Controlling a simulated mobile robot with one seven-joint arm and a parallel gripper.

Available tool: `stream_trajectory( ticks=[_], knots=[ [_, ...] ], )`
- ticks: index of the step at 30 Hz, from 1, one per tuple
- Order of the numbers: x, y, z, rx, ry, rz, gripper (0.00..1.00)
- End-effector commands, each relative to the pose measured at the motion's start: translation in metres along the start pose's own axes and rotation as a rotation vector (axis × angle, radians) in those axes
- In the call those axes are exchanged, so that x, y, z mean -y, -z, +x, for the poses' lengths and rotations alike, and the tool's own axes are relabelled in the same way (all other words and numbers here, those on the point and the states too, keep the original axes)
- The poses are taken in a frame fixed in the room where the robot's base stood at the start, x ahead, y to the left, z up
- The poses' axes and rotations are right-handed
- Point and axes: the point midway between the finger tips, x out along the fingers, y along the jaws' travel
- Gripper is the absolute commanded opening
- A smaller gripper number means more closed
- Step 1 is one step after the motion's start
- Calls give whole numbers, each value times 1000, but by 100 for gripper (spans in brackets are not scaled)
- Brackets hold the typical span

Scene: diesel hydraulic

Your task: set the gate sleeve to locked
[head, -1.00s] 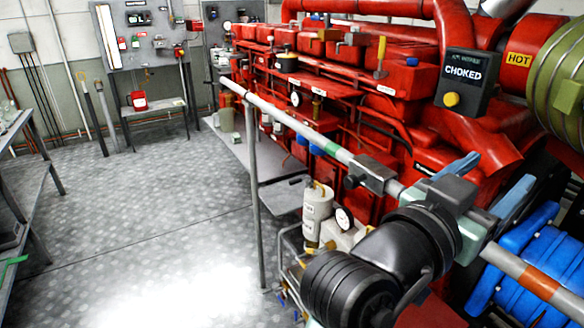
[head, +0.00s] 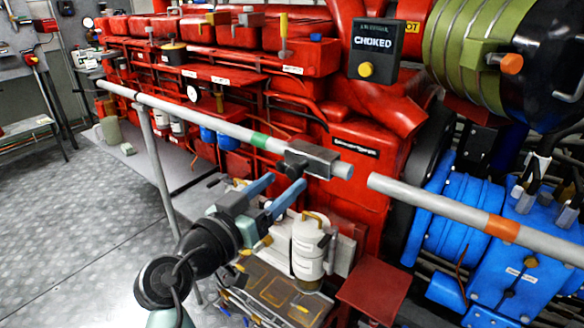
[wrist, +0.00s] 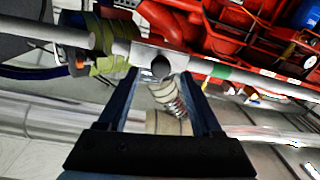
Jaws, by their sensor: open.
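The gate sleeve (head: 312,160) is a dark grey block around the long grey rail (head: 210,126). It sits between a green band (head: 260,141) and the rail's free end, with a short bare stub beyond it. A gap separates that end from the second rail (head: 440,208), which has an orange band (head: 503,228). My gripper (head: 287,182) is open, its blue fingers reaching up to the sleeve's near lower side. In the wrist view the sleeve (wrist: 150,53) lies just ahead of and between the fingertips (wrist: 160,73). I cannot tell whether they touch it.
The red engine (head: 345,130) stands behind the rail. A "CHOKED" box (head: 373,48) hangs above, and blue machinery (head: 480,215) is at the right. A white canister (head: 309,246) stands below the gripper. Open floor (head: 90,230) is at the left.

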Motion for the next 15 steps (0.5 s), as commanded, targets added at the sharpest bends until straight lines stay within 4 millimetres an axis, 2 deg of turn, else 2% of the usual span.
stream_trajectory(
  ticks=[1, 6, 15],
  knots=[
    [-1, 2, 12, 2, -4, 1, 66],
    [-1, 1, 37, 1, -2, 1, 66],
    [0, 0, 52, 0, 1, 2, 66]
  ],
)
